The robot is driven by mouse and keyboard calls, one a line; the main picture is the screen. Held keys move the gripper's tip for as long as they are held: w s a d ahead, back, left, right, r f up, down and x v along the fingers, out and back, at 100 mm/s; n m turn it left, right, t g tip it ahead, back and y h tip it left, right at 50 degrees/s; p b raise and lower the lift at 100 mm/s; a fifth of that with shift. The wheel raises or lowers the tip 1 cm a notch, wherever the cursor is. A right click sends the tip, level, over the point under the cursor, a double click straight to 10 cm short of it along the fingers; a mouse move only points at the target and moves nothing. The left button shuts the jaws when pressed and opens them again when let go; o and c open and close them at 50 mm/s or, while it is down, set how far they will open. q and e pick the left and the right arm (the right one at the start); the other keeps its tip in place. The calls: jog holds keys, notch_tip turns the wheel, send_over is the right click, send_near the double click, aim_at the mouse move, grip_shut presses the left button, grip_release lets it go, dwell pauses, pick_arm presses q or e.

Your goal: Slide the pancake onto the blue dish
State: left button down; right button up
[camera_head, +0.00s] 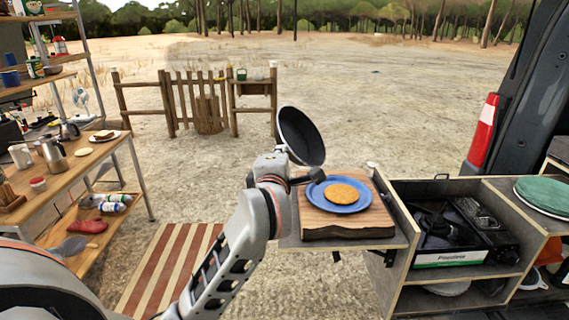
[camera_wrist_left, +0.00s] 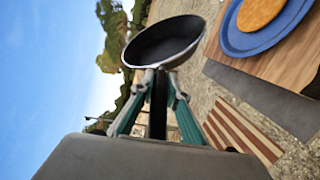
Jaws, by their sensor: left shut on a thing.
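The golden pancake (camera_head: 340,193) lies flat on the blue dish (camera_head: 365,205), which sits on a thick wooden board (camera_head: 345,233). In the left wrist view the pancake (camera_wrist_left: 260,14) and the blue dish (camera_wrist_left: 235,42) show at the top right, cut off by the edge. My left gripper (camera_wrist_left: 158,86) is shut on the handle of a black frying pan (camera_wrist_left: 165,42). The pan (camera_head: 300,137) is held steeply tilted beyond and to the left of the dish, apart from it, and looks empty. My arm hides part of the gripper in the head view. My right gripper is out of view.
A camp stove (camera_head: 450,228) sits in the tailgate unit right of the board, with a green round item (camera_head: 545,193) farther right. A wooden table (camera_head: 75,170) with pots and cups stands left. A striped mat (camera_head: 170,265) lies on the ground between.

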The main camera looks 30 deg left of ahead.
pick_arm(q)
jog(key=shift+a+f+n+b, duration=0.15)
jog(key=shift+f+n+b, duration=0.15)
jog(key=shift+n, duration=0.2)
jog(key=n+h+b, duration=0.1)
jog(key=n, duration=0.1)
jog(key=a+f+n+h+b, duration=0.1)
jog(key=n, duration=0.1)
jog(key=a+f+n+g+h+b, duration=0.1)
jog(key=n+b, duration=0.1)
jog(key=shift+s+a+n+h, duration=0.15)
jog(key=shift+a+n+h, duration=0.1)
jog(key=shift+n+h, duration=0.05)
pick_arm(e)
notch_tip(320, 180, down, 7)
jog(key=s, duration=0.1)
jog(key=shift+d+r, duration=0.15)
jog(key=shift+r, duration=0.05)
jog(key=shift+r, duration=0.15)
